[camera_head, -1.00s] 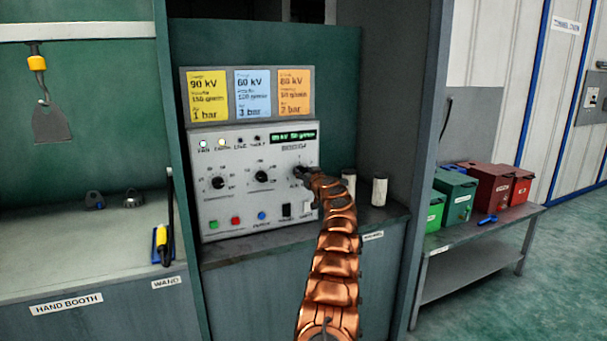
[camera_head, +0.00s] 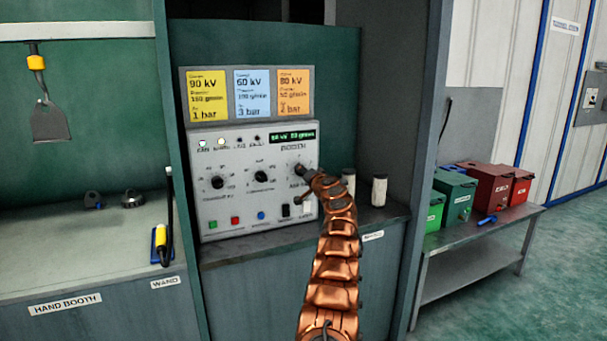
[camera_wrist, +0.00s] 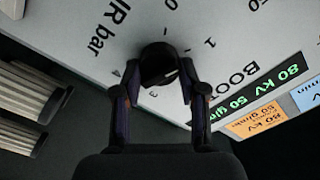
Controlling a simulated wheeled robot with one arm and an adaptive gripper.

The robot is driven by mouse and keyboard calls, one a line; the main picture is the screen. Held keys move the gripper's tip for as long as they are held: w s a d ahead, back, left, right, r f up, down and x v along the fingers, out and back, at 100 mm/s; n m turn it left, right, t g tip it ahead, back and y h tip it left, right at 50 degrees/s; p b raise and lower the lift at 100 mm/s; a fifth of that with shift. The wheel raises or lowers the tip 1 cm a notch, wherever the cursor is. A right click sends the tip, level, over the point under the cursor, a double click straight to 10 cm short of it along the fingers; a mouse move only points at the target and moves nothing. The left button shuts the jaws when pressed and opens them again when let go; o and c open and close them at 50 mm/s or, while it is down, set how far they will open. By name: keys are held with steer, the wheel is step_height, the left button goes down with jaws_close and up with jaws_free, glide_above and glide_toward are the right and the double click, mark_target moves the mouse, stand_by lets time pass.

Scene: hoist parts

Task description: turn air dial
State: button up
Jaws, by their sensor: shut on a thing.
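The control panel (camera_head: 240,206) is a grey box with three dials, lamps, buttons and a green display (camera_head: 292,136). The label "AIR bar" and the numbers 1, 3 and 4 show around the dial. I cannot tell for certain which number its pointer faces.
Yellow, blue and orange setting cards (camera_head: 248,93) stand above the panel. Two pale cylinders, one of them here (camera_head: 379,191), stand on the counter to the right. Red and green boxes (camera_head: 490,185) stand on a bench at right.

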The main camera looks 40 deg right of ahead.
steer(key=shift+f+m+p, duration=0.2)
steer(key=shift+m+p, duration=1.2)
steer(key=shift+m, duration=5.6)
steer(key=o, duration=1.1)
steer(key=shift+s, duration=0.15)
